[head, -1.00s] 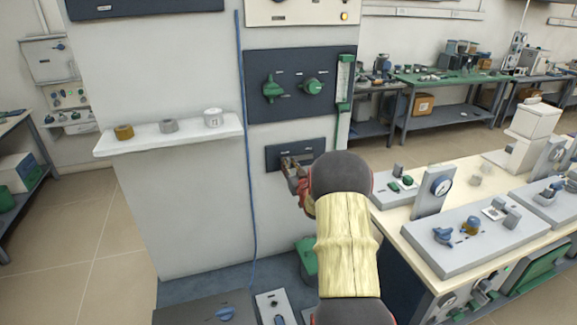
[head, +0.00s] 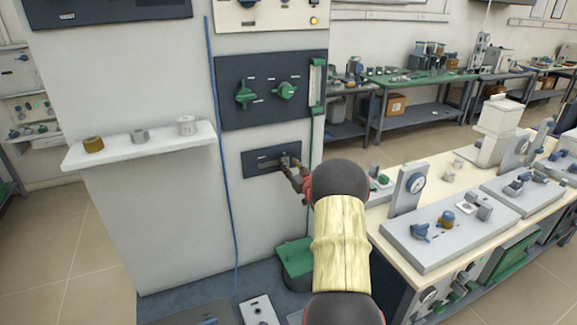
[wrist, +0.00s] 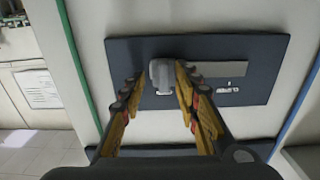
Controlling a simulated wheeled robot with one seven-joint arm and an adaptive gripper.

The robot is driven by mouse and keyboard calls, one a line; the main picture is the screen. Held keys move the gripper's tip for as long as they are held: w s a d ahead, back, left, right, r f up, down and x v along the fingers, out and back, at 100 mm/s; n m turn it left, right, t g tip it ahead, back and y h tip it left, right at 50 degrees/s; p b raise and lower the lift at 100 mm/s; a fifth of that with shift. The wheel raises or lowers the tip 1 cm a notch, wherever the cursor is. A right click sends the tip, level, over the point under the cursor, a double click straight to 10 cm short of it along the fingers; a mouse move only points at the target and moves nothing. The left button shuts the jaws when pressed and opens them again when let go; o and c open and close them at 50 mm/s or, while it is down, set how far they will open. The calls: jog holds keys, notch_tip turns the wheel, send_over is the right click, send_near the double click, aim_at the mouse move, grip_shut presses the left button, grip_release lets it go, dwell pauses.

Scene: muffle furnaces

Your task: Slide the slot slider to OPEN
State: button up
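The dark slot panel (head: 258,169) is on the pale column, with a light horizontal slot. In the wrist view, which is turned over relative to the head view, the grey slider knob (wrist: 161,74) stands at the left end of the slot (wrist: 215,69); that is the right end in the head view. My gripper (wrist: 157,78) has one finger on each side of the knob. The right finger is against it or very close; a gap shows at the left finger. In the head view my gripper (head: 289,166) is at the panel's right part. The label words are unreadable.
Above is a panel with two green knobs (head: 285,90). A white shelf (head: 140,149) with small cylinders juts out at left. A blue cable (head: 222,140) runs down beside the slot panel. A bench (head: 385,212) with instruments stands at right.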

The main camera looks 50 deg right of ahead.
dwell(0.3)
jog(key=v, duration=1.2)
dwell(0.3)
